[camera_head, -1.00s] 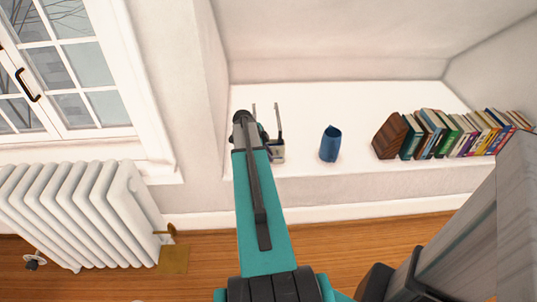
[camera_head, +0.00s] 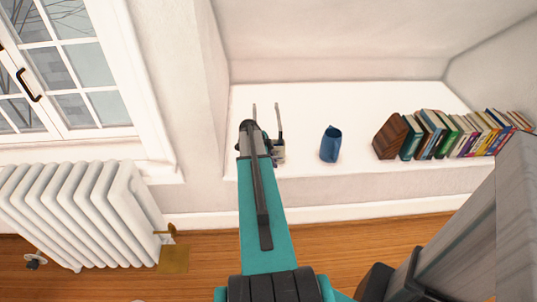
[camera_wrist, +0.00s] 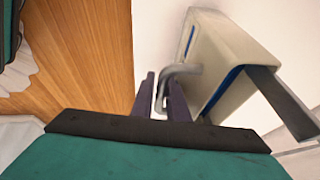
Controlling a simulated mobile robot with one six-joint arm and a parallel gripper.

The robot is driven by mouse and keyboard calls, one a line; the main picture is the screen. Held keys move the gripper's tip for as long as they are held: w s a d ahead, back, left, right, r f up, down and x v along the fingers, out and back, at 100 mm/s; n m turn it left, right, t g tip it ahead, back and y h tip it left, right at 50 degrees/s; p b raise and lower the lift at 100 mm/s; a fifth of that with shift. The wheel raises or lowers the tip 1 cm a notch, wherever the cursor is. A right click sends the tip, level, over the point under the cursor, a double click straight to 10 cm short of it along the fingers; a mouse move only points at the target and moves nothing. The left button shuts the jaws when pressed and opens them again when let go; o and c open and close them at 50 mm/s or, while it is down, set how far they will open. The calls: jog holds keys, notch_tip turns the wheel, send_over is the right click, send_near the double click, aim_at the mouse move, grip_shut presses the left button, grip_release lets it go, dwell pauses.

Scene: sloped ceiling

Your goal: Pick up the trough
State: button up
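The thing I take for the trough is a pale, box-like object with blue trim and grey metal bars. In the head view the trough (camera_head: 279,151) stands on the white ledge, partly hidden behind my arm, with two bars pointing up. In the wrist view the trough (camera_wrist: 228,62) fills the upper right. My gripper (camera_wrist: 161,78) has its two dark fingers on either side of a bent grey bar (camera_wrist: 180,70) at the trough's near side. The fingers look apart, and I see no clear grip on the bar. In the head view my arm hides the fingertips.
A blue cup-like vessel (camera_head: 330,145) stands to the right of the trough. A row of books (camera_head: 455,134) with a brown wooden bookend (camera_head: 390,137) is farther right. The ledge (camera_head: 340,99) is clear behind them. A white radiator (camera_head: 75,215) stands at the left.

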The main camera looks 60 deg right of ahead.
jog(key=shift+s+d+f, duration=0.15)
jog(key=shift+d+f, duration=0.05)
jog(key=shift+f, duration=0.35)
grip_shut()
jog(key=shift+r, duration=0.15)
